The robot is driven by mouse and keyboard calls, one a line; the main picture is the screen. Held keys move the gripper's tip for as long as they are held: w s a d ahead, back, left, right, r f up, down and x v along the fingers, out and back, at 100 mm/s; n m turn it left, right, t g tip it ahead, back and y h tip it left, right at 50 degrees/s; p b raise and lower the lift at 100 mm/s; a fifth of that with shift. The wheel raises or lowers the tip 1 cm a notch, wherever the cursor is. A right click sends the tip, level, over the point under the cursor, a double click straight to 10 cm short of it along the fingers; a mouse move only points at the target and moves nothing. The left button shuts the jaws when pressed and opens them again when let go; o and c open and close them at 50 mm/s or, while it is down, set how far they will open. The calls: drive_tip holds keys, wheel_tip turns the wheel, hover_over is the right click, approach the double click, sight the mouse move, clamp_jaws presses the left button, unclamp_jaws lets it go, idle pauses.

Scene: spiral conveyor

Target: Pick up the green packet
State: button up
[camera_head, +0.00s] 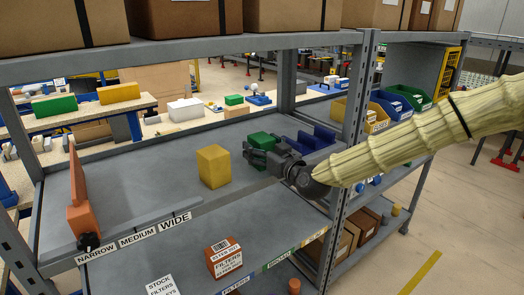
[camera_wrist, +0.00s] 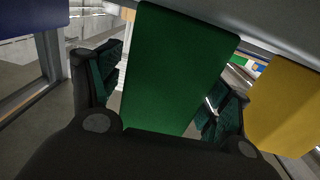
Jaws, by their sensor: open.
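The green packet (camera_head: 260,140) stands on the grey shelf (camera_head: 130,190), partly hidden behind my gripper in the head view. In the wrist view the green packet (camera_wrist: 175,70) fills the middle of the picture, upright and slightly tilted in the frame. My gripper (camera_head: 250,152) reaches in from the right at shelf height. Its open fingers (camera_wrist: 165,92) show on the left and right of the packet in the wrist view. A gap shows beside each finger; I cannot tell whether either touches the packet.
A yellow block (camera_head: 213,167) stands left of my gripper; it also shows at right in the wrist view (camera_wrist: 285,110). A blue holder (camera_head: 318,138) is behind on the right. An orange wedge (camera_head: 80,195) stands far left. A shelf post (camera_head: 352,130) is close to my arm.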

sight(262, 137)
drive_tip(key=c, duration=1.2)
drive_tip(key=shift+r+b, duration=0.45)
drive_tip(key=shift+r, duration=0.35)
drive_tip(key=shift+r+b, duration=0.45)
drive_tip(key=shift+r, duration=0.45)
drive_tip(key=s+a+b, duration=0.1)
drive_tip(key=s, duration=0.4)
drive_tip(key=s+a+r+b, duration=0.1)
drive_tip(key=s, duration=0.4)
drive_tip(key=s+a+b, duration=0.1)
drive_tip(key=s+b, duration=0.1)
drive_tip(key=s, duration=0.3)
drive_tip(key=shift+s+a+r, duration=0.2)
drive_tip(key=shift+s+r, duration=0.1)
